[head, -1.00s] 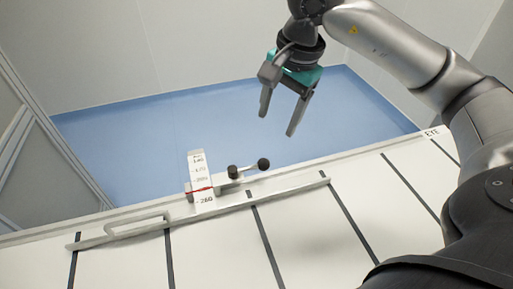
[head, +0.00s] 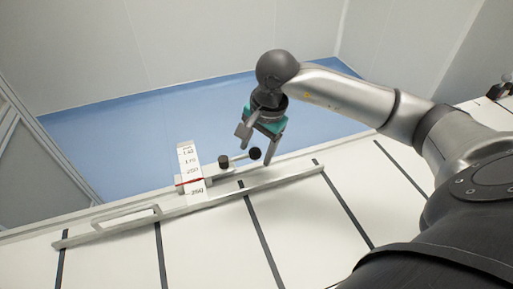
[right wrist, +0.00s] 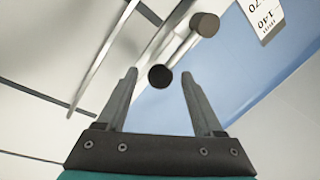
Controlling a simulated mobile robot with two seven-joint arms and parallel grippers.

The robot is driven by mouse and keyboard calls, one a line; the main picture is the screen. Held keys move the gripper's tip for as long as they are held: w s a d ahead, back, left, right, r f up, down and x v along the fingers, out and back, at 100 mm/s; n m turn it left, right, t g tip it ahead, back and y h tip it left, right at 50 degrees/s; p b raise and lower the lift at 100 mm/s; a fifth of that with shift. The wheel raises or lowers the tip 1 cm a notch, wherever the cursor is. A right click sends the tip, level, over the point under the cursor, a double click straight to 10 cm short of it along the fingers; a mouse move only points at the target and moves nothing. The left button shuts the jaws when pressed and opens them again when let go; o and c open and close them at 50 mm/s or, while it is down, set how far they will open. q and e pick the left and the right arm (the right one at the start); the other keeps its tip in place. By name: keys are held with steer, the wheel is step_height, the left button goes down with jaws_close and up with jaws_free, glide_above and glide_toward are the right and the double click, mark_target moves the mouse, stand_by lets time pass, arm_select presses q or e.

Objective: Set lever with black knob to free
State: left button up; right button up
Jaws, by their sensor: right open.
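The lever's round black knob (head: 255,153) sits at the right end of a short metal lever arm (head: 239,158), beside a darker cylindrical hub (head: 223,162) on the rail. My right gripper (head: 256,160) is open and comes down from above, with its fingers on either side of the knob in the head view. In the right wrist view the knob (right wrist: 160,77) shows between the two open fingertips (right wrist: 157,75), with free space on both sides. The hub (right wrist: 205,24) shows behind it at the top. My left gripper is not in view.
A white scale plate (head: 190,165) with numbers and a red line stands left of the hub. A long metal bar (head: 255,186) with a handle (head: 125,217) runs along the white panel (head: 205,240). Blue floor (head: 130,150) lies beyond the panel edge.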

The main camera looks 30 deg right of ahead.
jaws_close()
stand_by(0.5)
stand_by(0.9)
